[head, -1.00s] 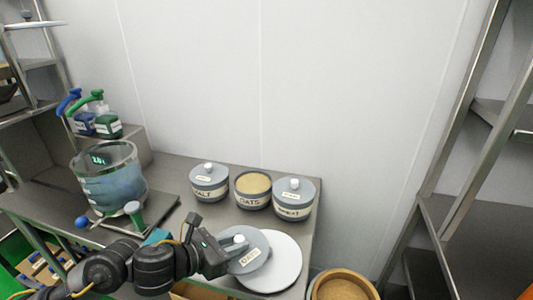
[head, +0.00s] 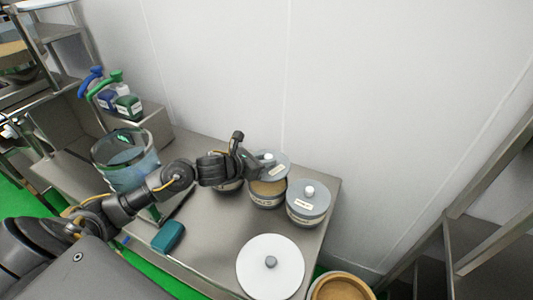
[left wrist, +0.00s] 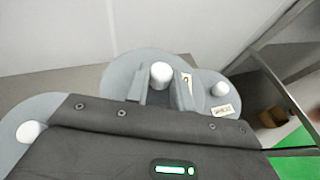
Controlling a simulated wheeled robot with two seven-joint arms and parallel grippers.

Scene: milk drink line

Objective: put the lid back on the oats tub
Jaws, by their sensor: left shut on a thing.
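The oats tub (head: 267,203) stands between two lidded tubs at the back of the steel bench, and its oats show at the open front part. My left gripper (head: 262,163) is shut on the white knob of the grey oats lid (head: 281,168). The lid is over the back part of the tub and looks raised above it; the exact gap is hard to tell. In the left wrist view, the lid (left wrist: 118,76) has its knob between the two fingers (left wrist: 160,88). The lid hides the oats tub there. My right gripper is not in view.
The right-hand lidded tub (head: 306,211) stands close beside the oats tub. The malt tub (head: 228,187) is mostly hidden behind my gripper. A white disc with a grey knob (head: 270,281) lies at the front. A glass vessel (head: 125,165) stands left.

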